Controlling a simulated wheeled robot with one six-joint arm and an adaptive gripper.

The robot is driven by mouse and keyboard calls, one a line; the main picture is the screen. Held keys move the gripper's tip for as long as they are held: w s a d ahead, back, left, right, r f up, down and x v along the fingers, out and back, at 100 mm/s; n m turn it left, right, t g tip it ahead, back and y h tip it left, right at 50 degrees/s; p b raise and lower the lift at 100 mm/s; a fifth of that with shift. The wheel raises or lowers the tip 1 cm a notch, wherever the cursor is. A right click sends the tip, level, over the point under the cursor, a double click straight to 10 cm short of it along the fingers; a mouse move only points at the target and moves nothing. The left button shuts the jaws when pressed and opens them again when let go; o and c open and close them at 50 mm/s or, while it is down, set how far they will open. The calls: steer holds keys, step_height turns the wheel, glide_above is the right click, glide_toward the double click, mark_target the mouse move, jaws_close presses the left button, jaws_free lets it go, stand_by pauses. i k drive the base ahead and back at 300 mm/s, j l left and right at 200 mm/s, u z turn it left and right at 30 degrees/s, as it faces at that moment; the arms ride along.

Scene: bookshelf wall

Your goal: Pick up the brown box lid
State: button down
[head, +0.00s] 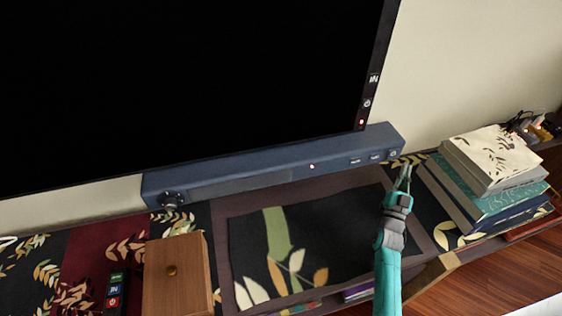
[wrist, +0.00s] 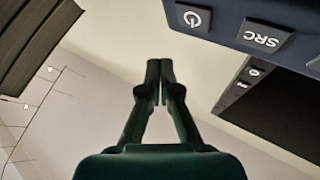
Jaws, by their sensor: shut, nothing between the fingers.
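The brown wooden box (head: 178,285) stands on the shelf top at the lower left of the head view. Its lid (head: 190,249) is on top and has a small round brass-coloured knob (head: 172,270). My gripper (head: 404,172) is far to the right of it, over the shelf top between the soundbar's right end and the book stack. In the wrist view my gripper (wrist: 159,75) shows its two fingers closed together with nothing between them. The box and lid are not in the wrist view.
A blue soundbar (head: 280,167) lies below a large dark screen (head: 190,80); its buttons also show close in the wrist view (wrist: 235,28). A book stack (head: 490,180) stands right of my gripper. A black remote (head: 114,290) lies left of the box. A dark leaf-patterned panel (head: 330,245) lies between.

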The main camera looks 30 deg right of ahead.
mark_target(174, 282)
steer(key=k+j, duration=0.2)
steer(key=j, duration=0.2)
steer(key=k+j, duration=0.2)
steer(key=j, duration=0.2)
steer(key=k+j, duration=0.25)
steer(key=j, duration=0.15)
